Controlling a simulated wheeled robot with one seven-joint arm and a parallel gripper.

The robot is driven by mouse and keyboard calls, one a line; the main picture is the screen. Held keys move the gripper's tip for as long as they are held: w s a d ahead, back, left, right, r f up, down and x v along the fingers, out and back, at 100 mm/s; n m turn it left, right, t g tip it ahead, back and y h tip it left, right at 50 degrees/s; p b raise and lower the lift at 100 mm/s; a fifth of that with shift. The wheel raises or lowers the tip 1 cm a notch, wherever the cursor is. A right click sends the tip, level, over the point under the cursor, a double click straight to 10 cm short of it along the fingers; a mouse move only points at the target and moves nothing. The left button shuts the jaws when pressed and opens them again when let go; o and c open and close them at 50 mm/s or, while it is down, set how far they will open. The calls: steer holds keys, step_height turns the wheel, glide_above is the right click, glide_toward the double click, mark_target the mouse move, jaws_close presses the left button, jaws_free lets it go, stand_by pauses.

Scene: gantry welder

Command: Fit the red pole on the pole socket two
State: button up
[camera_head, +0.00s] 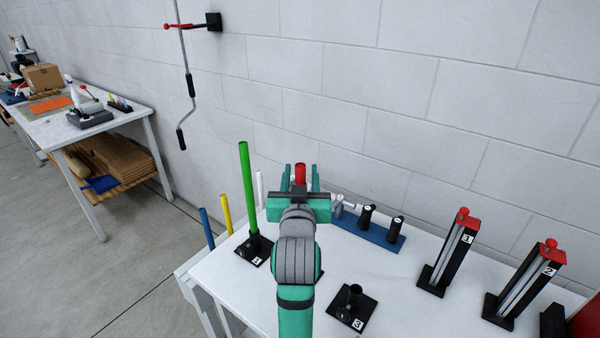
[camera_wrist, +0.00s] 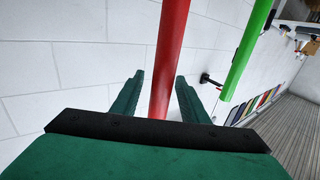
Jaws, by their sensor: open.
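The red pole (camera_head: 300,171) shows as a short red top between the fingers of my gripper (camera_head: 301,178) in the head view. In the wrist view the red pole (camera_wrist: 170,55) runs between the two green fingers of my gripper (camera_wrist: 160,82), with white gaps visible beside it. The gripper is open around the pole. The pole's lower end and pole socket two are hidden, at least partly, by my arm and gripper. The green pole (camera_head: 246,190) stands upright in a black socket (camera_head: 255,249) to the left, and also shows in the wrist view (camera_wrist: 246,58).
The black socket labelled 3 (camera_head: 352,306) stands empty on the white table (camera_head: 255,300). A blue rack with black handles (camera_head: 368,235) lies behind to the right. Two red-topped stands (camera_head: 449,250) (camera_head: 526,283) stand further right. Yellow (camera_head: 226,213) and blue (camera_head: 207,229) poles are left.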

steer(key=s, duration=1)
steer(key=s+f+g, duration=0.1)
steer(key=s+f, duration=0.6)
steer(key=f, duration=0.6)
steer(key=s+f, duration=0.6)
steer(key=f, duration=0.6)
steer(key=s+f, duration=0.4)
steer(key=s, duration=1)
steer(key=s+f+g, duration=0.1)
steer(key=s+f, duration=0.3)
steer(key=s, duration=0.9)
steer(key=shift+s+a+f+g+y, duration=0.15)
steer(key=shift+s+a+g+y, duration=0.15)
steer(key=shift+s, duration=0.1)
